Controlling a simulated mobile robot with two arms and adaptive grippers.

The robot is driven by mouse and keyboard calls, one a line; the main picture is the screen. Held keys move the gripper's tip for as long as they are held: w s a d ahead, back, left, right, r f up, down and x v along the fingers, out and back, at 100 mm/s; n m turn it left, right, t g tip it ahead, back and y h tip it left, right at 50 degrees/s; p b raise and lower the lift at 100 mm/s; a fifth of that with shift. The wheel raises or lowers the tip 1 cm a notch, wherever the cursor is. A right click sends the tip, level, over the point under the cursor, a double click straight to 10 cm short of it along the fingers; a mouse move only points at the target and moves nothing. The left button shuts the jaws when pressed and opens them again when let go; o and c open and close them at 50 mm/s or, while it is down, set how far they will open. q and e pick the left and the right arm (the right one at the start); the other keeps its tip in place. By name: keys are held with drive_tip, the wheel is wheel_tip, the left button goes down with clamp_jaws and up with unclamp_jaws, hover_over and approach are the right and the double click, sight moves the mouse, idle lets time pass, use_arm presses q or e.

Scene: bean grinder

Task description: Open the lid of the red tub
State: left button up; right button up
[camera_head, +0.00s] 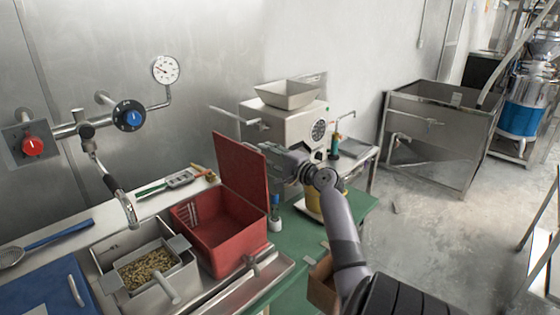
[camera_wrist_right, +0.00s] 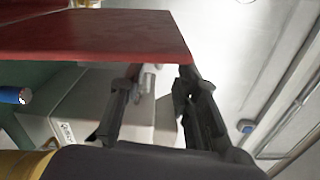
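The red tub (camera_head: 228,238) stands on the counter with its red lid (camera_head: 240,168) raised nearly upright along its right side. The inside of the tub is exposed. My right gripper (camera_head: 268,150) is at the upper right edge of the lid, on the side away from the tub's opening. In the right wrist view the lid (camera_wrist_right: 90,35) spans the upper left, and its corner comes close to one finger of my right gripper (camera_wrist_right: 160,100). The fingers are apart with a gap between them; whether they touch the lid I cannot tell. My left gripper is not in view.
A metal container of beans (camera_head: 150,270) sits left of the tub. A grinder (camera_head: 290,120) with a hopper stands behind my right gripper. A small blue-capped bottle (camera_head: 275,217) is right of the tub on the green surface (camera_head: 300,235).

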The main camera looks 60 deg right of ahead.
drive_tip(key=v, duration=0.7)
idle(0.5)
